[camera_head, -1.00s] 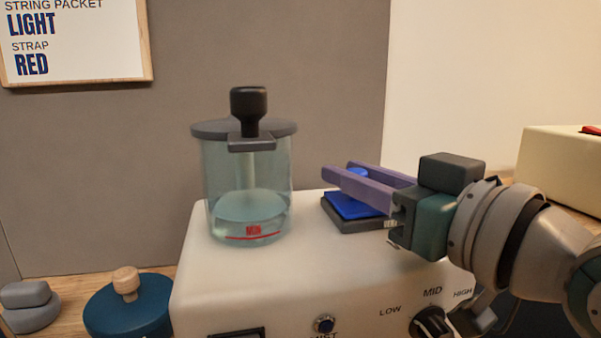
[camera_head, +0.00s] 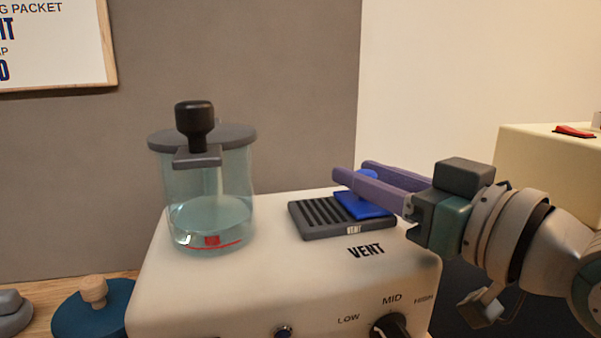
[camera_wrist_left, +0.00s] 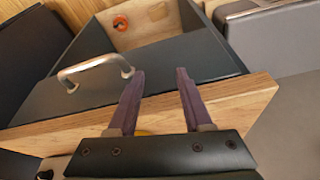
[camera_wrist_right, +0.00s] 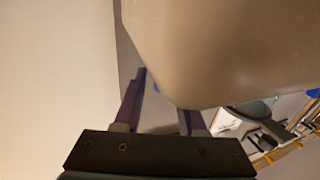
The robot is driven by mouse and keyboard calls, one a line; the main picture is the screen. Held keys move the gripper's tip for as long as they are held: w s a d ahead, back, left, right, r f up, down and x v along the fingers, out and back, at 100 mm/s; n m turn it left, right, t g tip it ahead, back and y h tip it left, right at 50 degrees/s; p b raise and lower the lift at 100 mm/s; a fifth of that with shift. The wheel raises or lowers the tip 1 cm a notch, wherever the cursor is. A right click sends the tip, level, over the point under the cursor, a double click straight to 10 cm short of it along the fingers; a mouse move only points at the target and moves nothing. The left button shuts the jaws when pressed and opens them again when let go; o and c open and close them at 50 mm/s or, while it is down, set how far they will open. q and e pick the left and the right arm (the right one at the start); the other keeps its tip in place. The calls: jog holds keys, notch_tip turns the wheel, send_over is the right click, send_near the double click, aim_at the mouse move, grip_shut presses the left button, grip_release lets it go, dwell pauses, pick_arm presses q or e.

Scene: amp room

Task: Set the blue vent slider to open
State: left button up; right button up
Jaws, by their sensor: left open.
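The blue vent slider (camera_head: 360,207) lies on the right part of the dark slatted vent (camera_head: 316,221) on top of the cream machine. Bare slots show to its left. Its round blue knob (camera_head: 369,176) shows between the purple fingers of my right gripper (camera_head: 350,171), partly hidden by the near finger. The right gripper's fingers are spread apart; whether they touch the knob I cannot tell. In the right wrist view the fingers (camera_wrist_right: 160,85) stand apart too, the cream machine body filling the top. My left gripper (camera_wrist_left: 160,74) is open and empty.
A lidded glass jar (camera_head: 207,205) with liquid stands left of the vent. A dial (camera_head: 388,327) is on the machine's front. A blue-green lid (camera_head: 85,312) lies at lower left. The left wrist view shows an open drawer with a metal handle (camera_wrist_left: 95,70).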

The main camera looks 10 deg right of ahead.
jog(key=shift+o, duration=1.3)
jog(key=shift+d, duration=0.1)
jog(key=shift+s, duration=0.25)
jog(key=p+v, duration=0.1)
jog(key=v, duration=0.8)
jog(key=shift+s, duration=0.2)
